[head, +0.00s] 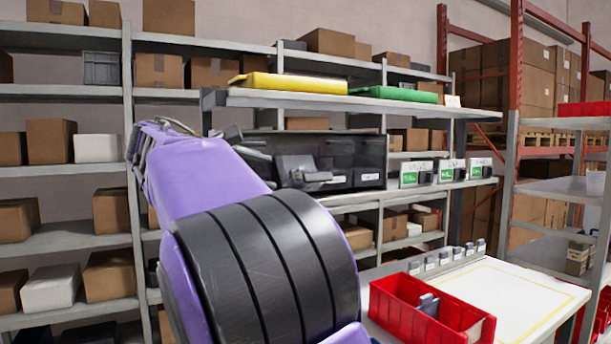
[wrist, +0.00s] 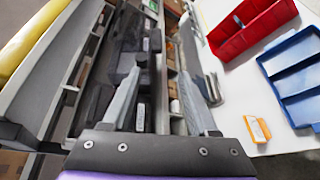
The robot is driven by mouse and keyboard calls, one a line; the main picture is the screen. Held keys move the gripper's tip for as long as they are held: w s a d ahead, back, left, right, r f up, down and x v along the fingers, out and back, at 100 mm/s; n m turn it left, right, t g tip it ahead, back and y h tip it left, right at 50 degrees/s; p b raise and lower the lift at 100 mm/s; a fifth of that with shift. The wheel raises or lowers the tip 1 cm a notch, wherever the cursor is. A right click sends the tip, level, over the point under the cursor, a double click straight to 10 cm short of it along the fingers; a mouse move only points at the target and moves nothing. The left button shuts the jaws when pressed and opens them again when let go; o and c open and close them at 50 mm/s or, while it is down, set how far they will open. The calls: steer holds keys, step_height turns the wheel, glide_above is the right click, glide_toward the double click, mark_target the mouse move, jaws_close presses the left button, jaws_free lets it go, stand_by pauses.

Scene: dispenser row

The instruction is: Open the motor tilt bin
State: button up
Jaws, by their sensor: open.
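A row of dark, see-through tilt bins (head: 345,155) stands on the shelf in the head view, with small pale labels low on the fronts. Which one is the motor bin cannot be read. In the wrist view the dark bins (wrist: 128,45) run up the left of centre, and a dark protruding part (wrist: 130,82) lies close to the left finger. My gripper (wrist: 164,90) is open, its two grey fingers apart, with nothing held between them. In the head view my purple arm hides part of the row's left end; contact with a bin cannot be told.
White labelled dispensers (head: 416,174) stand right of the bins. Yellow (head: 290,84) and green (head: 395,94) trays lie on the shelf above. A red divided tray (head: 395,296) sits on the white table below. The wrist view also shows a blue tray (wrist: 297,85) and an orange tag (wrist: 257,129).

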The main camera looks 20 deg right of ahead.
mark_target(311, 179)
steer(key=shift+n+h, duration=0.3)
steer(key=shift+h, duration=0.1)
steer(key=p+x, duration=0.1)
steer(key=x, duration=1.7)
steer(key=shift+s+r, duration=0.15)
steer(key=shift+r, duration=0.05)
steer(key=shift+f, duration=0.1)
jaws_close()
steer(key=shift+f, duration=0.25)
